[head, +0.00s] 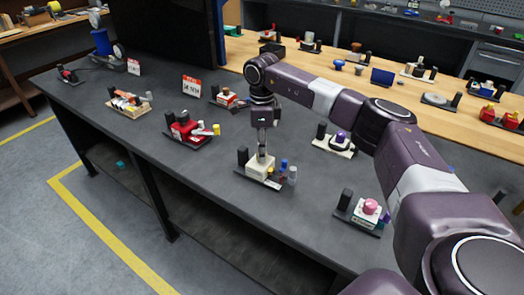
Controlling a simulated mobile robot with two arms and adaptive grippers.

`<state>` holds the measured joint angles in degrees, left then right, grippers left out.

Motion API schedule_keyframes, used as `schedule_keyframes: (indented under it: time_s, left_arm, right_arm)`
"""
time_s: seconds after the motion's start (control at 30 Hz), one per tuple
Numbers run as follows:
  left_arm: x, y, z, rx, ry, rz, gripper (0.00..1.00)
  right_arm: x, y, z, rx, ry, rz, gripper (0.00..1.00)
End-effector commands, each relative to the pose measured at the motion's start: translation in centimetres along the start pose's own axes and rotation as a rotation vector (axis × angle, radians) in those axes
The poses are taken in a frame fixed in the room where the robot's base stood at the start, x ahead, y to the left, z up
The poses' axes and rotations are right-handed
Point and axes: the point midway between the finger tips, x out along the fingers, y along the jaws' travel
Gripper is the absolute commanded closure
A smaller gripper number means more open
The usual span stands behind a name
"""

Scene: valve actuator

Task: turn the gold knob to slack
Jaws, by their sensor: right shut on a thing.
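My right gripper (262,153) points straight down at a small cream valve block (257,170) on a dark base plate near the front edge of the dark bench. Its fingers are shut on the small knob on top of the block, which I take to be the gold knob; the fingers hide it, so its colour and turn position cannot be read. A black upright post (242,156) stands to the left of the block. Small blue and pale caps (292,176) stand to its right. My left gripper is not in view.
A red device (184,127) stands to the left on the dark bench (235,225). A purple-topped device (341,137) and a pink-knobbed device (370,205) stand to the right. Red-and-white signs (191,85) stand behind. A wooden bench with several more devices runs along the back.

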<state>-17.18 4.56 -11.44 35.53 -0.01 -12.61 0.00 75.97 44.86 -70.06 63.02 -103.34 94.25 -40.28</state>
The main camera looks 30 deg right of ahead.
Motion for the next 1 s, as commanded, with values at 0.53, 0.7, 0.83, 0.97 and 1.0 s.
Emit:
schedule_keyframes:
  time_s: [0.53,0.7,0.83,0.97,1.0]
  left_arm:
    - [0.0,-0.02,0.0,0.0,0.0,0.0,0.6]
    - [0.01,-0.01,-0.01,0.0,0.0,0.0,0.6]
    - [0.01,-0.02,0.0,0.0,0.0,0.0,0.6]
    - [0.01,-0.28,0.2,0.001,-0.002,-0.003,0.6]
    - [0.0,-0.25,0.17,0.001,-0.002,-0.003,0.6]
  right_arm:
    - [-0.1,-0.05,0.04,-0.011,-0.002,-0.002,0.7]
    - [-0.06,-0.04,0.03,-0.011,-0.001,-0.001,0.59]
    - [-0.04,-0.02,0.01,-0.011,-0.001,-0.001,0.59]
    - [-0.34,-0.04,0.03,-0.011,-0.001,-0.001,0.59]
    - [-0.66,-0.07,0.05,-0.011,-0.002,-0.002,0.59]
